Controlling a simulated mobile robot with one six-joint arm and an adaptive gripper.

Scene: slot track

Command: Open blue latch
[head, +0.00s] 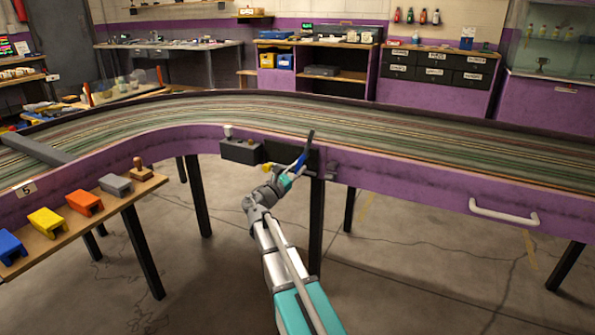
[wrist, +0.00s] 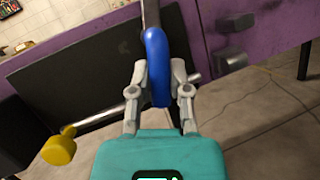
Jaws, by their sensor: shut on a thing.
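The blue latch (wrist: 157,62) is a curved blue handle at the end of a dark bar in the wrist view. In the head view the blue part (head: 300,161) is small, at the lower end of a dark upright lever beside the track's purple side. My gripper (wrist: 160,92) has one finger on each side of the blue handle and is shut on it. In the head view my gripper (head: 292,172) reaches the handle from below. A dark panel (wrist: 90,70) lies behind the latch. The fingertips partly hide the handle's sides.
A yellow knob (wrist: 59,150) on a rod sits left of my gripper, near the panel. A side table with colored blocks (head: 84,202) stands left. A white handle (head: 504,213) is farther right.

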